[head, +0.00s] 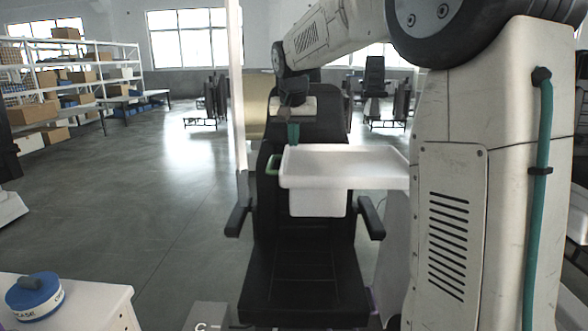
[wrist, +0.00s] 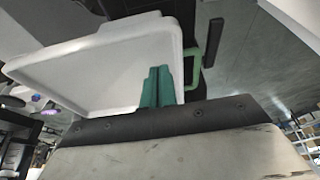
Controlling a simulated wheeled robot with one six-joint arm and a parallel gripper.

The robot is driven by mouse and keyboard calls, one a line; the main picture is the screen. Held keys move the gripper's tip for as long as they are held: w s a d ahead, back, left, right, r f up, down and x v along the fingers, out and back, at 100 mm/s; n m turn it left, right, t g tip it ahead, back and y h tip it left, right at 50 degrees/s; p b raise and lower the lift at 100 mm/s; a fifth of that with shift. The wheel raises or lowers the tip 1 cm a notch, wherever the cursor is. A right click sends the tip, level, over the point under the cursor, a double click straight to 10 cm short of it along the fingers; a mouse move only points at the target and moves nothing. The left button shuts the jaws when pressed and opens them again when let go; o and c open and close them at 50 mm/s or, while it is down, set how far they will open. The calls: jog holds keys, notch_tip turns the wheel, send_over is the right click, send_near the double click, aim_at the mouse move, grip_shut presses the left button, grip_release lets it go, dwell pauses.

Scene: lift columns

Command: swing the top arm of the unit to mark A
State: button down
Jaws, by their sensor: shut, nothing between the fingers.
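A white tray (head: 345,165) stands in front of the black chair's backrest, with a white box-like part under it. A green handle (head: 272,165) sticks out at the tray's left side; it also shows in the wrist view (wrist: 193,68) beside the tray (wrist: 95,62). My gripper (head: 293,134) has green fingers, shut and empty, just above the tray's back left corner. In the wrist view the closed fingers (wrist: 157,88) overlap the tray's edge, apart from the handle. Whether they touch the tray I cannot tell. I cannot make out mark A or which part is the top arm.
The black chair (head: 303,275) has armrests on both sides. A pale upright post (head: 237,90) stands left of it. A grey block with a letter C (head: 205,317) is at the bottom. A blue round case (head: 35,297) sits on a white table at left. The floor at left is open.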

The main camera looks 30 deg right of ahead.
jog(key=w+d+f, duration=0.1)
jog(key=f, duration=0.2)
jog(key=w+d+f, duration=0.1)
jog(key=w+f, duration=0.1)
jog(key=f, duration=0.1)
jog(key=w+d+f, duration=0.1)
jog(key=f, duration=0.2)
jog(key=shift+w+d, duration=0.15)
jog(key=shift+w, duration=0.2)
jog(key=s+a, duration=0.2)
jog(key=shift+s+f, duration=0.3)
jog(key=shift+f, duration=0.1)
jog(key=shift+s, duration=0.25)
